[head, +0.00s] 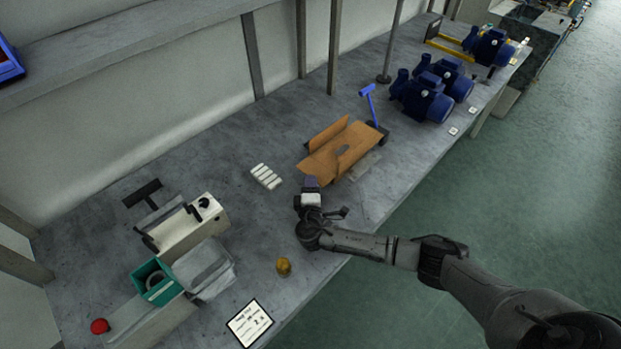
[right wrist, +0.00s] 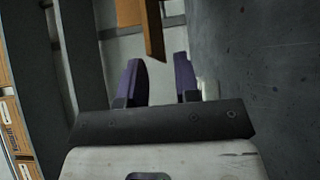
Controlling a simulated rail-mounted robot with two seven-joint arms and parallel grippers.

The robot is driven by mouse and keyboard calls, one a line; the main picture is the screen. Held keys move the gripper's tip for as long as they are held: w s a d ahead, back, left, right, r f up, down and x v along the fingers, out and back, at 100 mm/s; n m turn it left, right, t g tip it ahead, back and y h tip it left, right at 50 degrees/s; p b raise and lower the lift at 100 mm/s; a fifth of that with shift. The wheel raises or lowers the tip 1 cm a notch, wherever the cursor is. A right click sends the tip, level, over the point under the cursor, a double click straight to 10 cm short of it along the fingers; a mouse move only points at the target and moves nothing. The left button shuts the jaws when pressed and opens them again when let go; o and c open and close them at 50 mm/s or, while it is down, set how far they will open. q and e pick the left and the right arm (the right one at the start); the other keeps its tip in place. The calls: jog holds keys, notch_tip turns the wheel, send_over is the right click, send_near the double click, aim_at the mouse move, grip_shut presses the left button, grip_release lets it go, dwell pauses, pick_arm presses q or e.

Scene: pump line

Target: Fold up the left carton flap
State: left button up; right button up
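The brown cardboard carton (head: 318,166) lies on the grey workbench in the middle of the head view. One flap (head: 327,133) stands raised along its back side, and another flap (head: 357,153) stands up on its near side. The carton's left end lies low and flat. My right gripper (head: 311,182) is just in front of this left end. In the right wrist view its two purple fingers (right wrist: 158,82) are apart with nothing between them. A brown cardboard piece (right wrist: 154,30) shows beyond the fingertips. My left gripper is not in view.
A white slotted block (head: 266,176) lies left of the carton. A blue-handled tool (head: 368,98) stands behind it. A brass-coloured part (head: 283,267) is near the bench's front edge. Blue pumps (head: 425,98) stand farther right.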

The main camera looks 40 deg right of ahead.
aim_at(316, 171)
jog(key=shift+x, duration=1.5)
grip_shut()
